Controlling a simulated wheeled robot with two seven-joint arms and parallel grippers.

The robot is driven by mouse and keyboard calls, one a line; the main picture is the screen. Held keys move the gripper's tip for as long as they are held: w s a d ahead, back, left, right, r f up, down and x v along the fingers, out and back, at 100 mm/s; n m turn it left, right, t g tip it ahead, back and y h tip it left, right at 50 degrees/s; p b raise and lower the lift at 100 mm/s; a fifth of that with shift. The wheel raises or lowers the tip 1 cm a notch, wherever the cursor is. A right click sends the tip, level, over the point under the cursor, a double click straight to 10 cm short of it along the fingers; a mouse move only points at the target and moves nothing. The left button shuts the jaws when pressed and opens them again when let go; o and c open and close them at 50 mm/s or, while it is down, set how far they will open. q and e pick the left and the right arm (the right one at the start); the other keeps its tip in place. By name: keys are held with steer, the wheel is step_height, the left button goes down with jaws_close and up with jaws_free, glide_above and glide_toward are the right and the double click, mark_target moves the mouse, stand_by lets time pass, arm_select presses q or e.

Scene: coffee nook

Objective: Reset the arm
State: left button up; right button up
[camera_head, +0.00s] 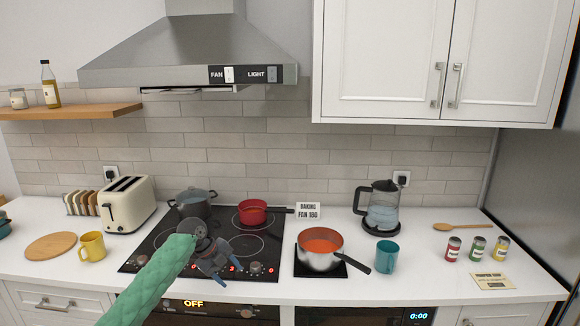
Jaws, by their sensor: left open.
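My left arm in a green sleeve comes up from the bottom left. Its gripper (217,268) is open and appears empty, over the front part of the black hob (150,245). It hides part of the hob's front controls. A grey pot (196,204) and a red saucepan (252,212) stand at the back of the hob, beyond the gripper. My right gripper is not in view.
A steel pan of orange-red soup (320,245) stands on a dark plate right of the hob, handle toward the front. A teal mug (387,254), kettle (381,208) and several small cans (478,248) stand further right. A yellow mug (92,246) and toaster (127,204) stand left.

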arm_select(q)
steer(key=s+a+f+n+t+h+p, duration=0.1)
steer(key=s+a+n+t+h+p, duration=0.15)
steer(key=s+n+p, duration=0.5)
steer(key=s+d+f+n+y+b, duration=0.1)
steer(key=s+f+n+b, duration=0.2)
steer(key=s+f, duration=0.65)
steer(key=s+d+f+n+y+b, duration=0.1)
steer(key=s+f+n+b, duration=0.4)
steer(key=f, duration=0.7)
steer(key=s+f+n+y+b, duration=0.2)
steer(key=s+f, duration=0.7)
steer(key=f, duration=0.2)
steer(key=s+d+f+n+g+y+b, duration=0.1)
steer(key=s+d+f+n+b, duration=0.1)
steer(key=s+f, duration=0.7)
steer(key=s+d+f+n+g+y+b, duration=0.1)
steer(key=s+f+n, duration=0.4)
steer(key=s+f, duration=0.5)
steer(key=s+d+y+b, duration=0.1)
steer(key=s+b, duration=0.1)
steer(key=s, duration=0.5)
steer(key=shift+d+g, duration=0.2)
steer(key=shift+g, duration=0.15)
steer(key=shift+f+b, duration=0.1)
steer(key=shift+b, duration=0.2)
